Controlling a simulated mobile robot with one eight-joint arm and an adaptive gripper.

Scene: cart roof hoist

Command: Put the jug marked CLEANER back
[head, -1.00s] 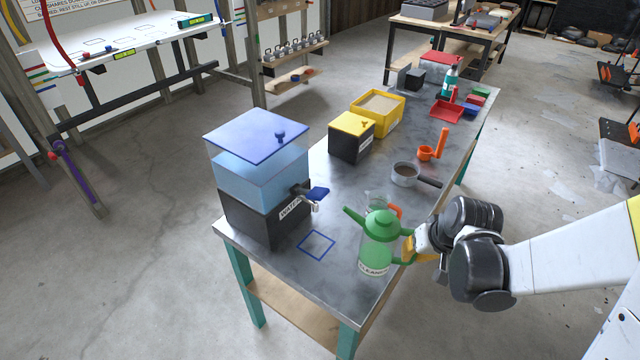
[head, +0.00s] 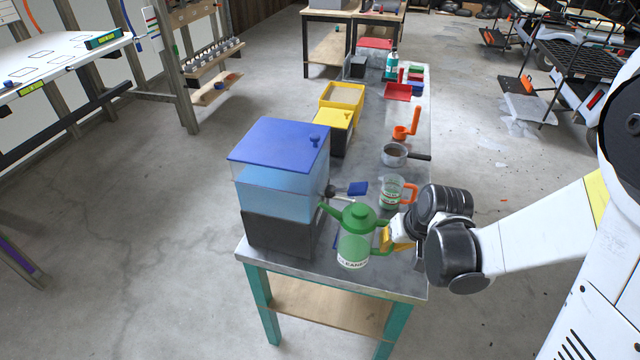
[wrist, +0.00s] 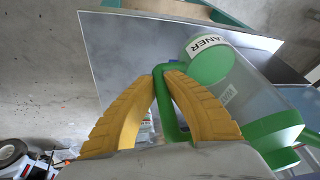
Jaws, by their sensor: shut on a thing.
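The jug marked CLEANER (head: 354,247) is clear with a green lid, spout and handle and green liquid low inside. In the head view it is at the near end of the metal table (head: 400,283), upright, its spout pointing left toward the water dispenser (head: 281,215). My gripper (head: 387,240) is shut on the jug's green handle from the right. In the wrist view the yellow fingers (wrist: 165,95) close around the handle, and the jug's label (wrist: 208,44) shows in part. I cannot tell whether the jug's base touches the table.
A blue outlined square (head: 336,241) on the table is mostly hidden behind the jug. A measuring jug with an orange handle (head: 391,193) stands just behind. A metal pan (head: 394,156), an orange scoop (head: 401,132) and yellow boxes (head: 341,97) are farther back.

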